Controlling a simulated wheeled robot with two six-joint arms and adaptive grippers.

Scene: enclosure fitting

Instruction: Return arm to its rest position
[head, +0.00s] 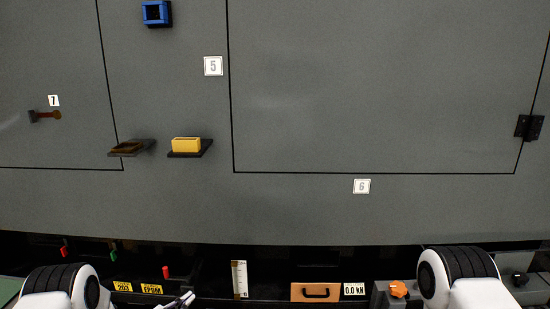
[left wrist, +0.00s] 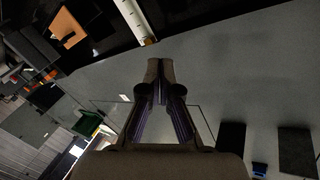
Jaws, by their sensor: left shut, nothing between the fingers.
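My left arm comes in at the bottom left of the head view, with its dark-ringed white joint low in the frame. The tip of my left gripper (head: 186,299) just shows at the bottom edge, below the grey enclosure wall (head: 300,215). In the left wrist view my left gripper (left wrist: 160,72) is shut, with its fingertips together and nothing between them. The wall (left wrist: 235,90) shows behind it with a visible gap unclear. My right arm's white joint is at the bottom right of the head view; its gripper is out of frame.
A yellow block (head: 186,145) sits on a small dark shelf beside an empty holder (head: 130,147). A blue square fitting (head: 156,13) is above. Along the bottom are an orange-brown drawer front (head: 316,292), a white scale strip (head: 240,279) and an orange knob (head: 398,289).

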